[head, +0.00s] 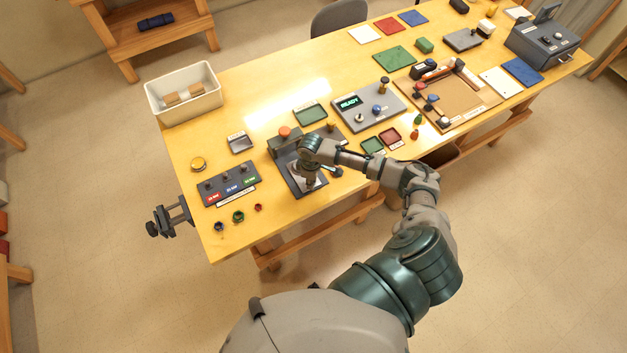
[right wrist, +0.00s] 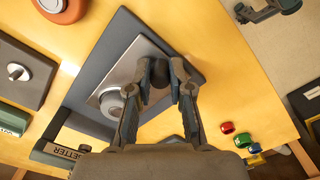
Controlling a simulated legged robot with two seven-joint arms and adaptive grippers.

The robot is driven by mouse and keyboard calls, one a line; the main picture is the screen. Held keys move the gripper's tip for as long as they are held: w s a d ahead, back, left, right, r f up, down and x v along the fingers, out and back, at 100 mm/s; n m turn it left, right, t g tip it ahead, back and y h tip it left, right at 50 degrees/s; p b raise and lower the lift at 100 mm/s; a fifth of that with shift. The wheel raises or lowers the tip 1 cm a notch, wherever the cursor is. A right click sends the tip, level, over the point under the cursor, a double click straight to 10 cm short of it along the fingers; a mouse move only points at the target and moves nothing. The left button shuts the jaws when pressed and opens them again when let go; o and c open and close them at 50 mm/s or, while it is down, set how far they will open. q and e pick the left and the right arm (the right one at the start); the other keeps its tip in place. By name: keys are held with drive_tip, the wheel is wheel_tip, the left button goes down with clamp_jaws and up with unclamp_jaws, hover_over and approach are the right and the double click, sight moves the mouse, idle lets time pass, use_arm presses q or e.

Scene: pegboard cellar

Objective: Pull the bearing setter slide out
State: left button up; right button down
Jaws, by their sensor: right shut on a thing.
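The bearing setter (head: 293,183) is a dark block with a plate, near the front edge of the yellow table. In the right wrist view it shows as a dark base (right wrist: 84,92) with a pale metal slide (right wrist: 125,68) on it. A round grey part (right wrist: 113,103) sits on the slide. A dark knob (right wrist: 159,73) stands at the slide's edge. My right gripper (right wrist: 162,76) is shut on that knob, with a finger on each side. In the head view my right gripper (head: 309,185) hides much of the setter. My left gripper is not in view.
A panel with labelled knobs (head: 230,184) lies left of the setter, with small coloured nuts (head: 238,216) in front. A grey box with a lit READY display (head: 366,107) stands behind right. A white bin (head: 183,94) is at the back left.

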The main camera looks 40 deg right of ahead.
drive_tip(key=shift+a, duration=0.15)
drive_tip(key=c, duration=1.2)
unclamp_jaws()
drive_tip(key=shift+c, duration=0.2)
drive_tip(key=shift+o, duration=0.9)
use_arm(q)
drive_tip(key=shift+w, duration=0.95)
use_arm(e)
wheel_tip(320, 180, up, 12)
drive_tip(key=shift+f, duration=0.15)
